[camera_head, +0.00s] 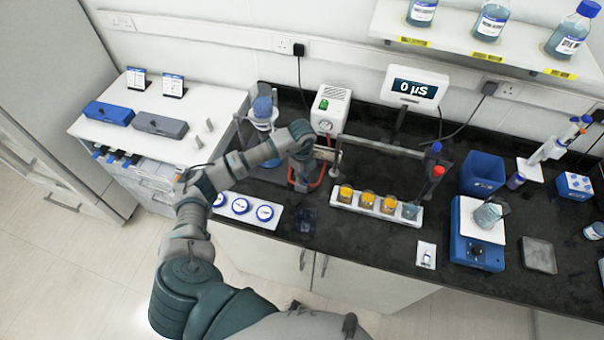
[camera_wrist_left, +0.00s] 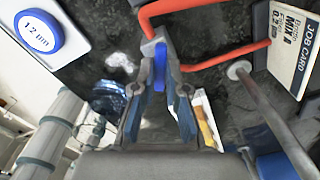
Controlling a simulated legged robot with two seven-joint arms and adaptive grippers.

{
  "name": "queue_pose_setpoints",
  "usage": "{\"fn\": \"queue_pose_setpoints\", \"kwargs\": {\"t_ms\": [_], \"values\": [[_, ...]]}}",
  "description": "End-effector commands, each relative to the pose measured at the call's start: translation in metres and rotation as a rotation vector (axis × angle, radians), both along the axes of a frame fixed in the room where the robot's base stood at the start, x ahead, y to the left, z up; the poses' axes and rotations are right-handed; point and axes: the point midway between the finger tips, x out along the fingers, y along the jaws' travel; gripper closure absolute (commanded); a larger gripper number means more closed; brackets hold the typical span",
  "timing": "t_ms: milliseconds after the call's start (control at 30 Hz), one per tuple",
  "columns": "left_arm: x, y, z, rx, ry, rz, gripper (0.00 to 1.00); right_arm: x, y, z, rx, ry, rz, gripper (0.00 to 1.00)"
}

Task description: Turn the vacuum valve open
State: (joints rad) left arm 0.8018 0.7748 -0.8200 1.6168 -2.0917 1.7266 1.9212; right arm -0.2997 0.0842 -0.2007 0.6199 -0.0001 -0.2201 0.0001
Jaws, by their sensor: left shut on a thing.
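The vacuum valve shows as a narrow blue handle (camera_wrist_left: 159,76) in the left wrist view. It stands between my left fingertips, with red tubing (camera_wrist_left: 225,56) on either side. In the head view the red tubing (camera_head: 316,184) shows beside the gripper. My left gripper (camera_head: 302,182) reaches over the black bench from the left. In the left wrist view the left gripper (camera_wrist_left: 160,66) is shut on the blue handle. My right gripper is not in view.
A white pump box (camera_head: 329,108) with a gauge stands behind the gripper. A rack of amber vials (camera_head: 366,201) is to the right. A white tray with blue-ringed discs (camera_head: 282,213) is to the left. A metal rod and a job card (camera_wrist_left: 292,50) are close by.

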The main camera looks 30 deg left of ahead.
Motion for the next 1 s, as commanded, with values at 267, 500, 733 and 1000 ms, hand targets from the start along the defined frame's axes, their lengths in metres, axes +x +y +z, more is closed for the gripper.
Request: {"fn": "queue_pose_setpoints", "kwargs": {"t_ms": [267, 500, 733, 1000], "values": [[0.0, 0.0, 0.001, 0.001, 0.001, 0.241, 1.0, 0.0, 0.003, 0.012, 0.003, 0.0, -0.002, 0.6], [0.0, 0.001, 0.001, 0.002, -0.001, 0.391, 1.0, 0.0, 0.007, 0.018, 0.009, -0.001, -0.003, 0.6], [0.0, 0.001, 0.0, 0.001, -0.001, 0.472, 1.0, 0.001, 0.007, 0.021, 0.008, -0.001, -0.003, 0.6], [0.0, 0.001, -0.001, 0.0, -0.001, 0.499, 1.0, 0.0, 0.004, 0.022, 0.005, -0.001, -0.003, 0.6]]}}
